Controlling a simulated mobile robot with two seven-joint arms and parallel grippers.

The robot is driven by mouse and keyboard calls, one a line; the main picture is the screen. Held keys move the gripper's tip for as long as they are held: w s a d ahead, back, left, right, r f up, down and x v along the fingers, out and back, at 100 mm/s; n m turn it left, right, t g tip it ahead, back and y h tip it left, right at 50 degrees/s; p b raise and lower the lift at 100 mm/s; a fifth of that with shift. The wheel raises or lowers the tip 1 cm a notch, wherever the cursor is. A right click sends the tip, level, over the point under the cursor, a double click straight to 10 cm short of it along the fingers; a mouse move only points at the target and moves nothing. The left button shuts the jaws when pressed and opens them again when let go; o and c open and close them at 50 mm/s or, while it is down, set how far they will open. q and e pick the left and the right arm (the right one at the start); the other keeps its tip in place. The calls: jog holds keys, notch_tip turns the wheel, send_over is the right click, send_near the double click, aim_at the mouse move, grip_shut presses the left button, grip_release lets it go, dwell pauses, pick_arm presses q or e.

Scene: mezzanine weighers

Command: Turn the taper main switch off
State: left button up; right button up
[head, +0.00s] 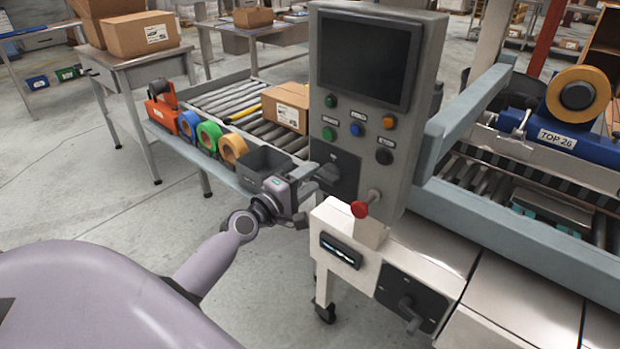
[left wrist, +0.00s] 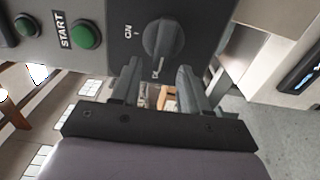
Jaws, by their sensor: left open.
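A dark rotary switch sits on a black plate (head: 347,180) low on the grey control panel, and it is partly hidden by my left gripper in the head view. I cannot tell for sure which mark the knob points to. My right gripper is not in view.
Buttons sit above the switch, including a green START button (left wrist: 85,35). A red mushroom button (head: 359,209) stands close on the right. Another rotary switch (head: 408,308) is on the lower machine front.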

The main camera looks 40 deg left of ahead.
pick_arm(q)
jog(key=s, duration=0.6)
jog(key=shift+s+a, duration=0.15)
jog(key=shift+a, duration=0.1)
dwell(0.3)
jog(key=s+d+f+m+g+p, duration=0.2)
jog(key=s+d+f+m+g, duration=0.5)
jog(key=s+d+f+m, duration=1)
jog(key=s+f+m, duration=0.1)
jog(key=m, duration=0.1)
jog(key=shift+s+d+f+m+g+h, duration=0.15)
jog(key=shift+s+f+m+g+h, duration=0.15)
jog(key=shift+s, duration=0.1)
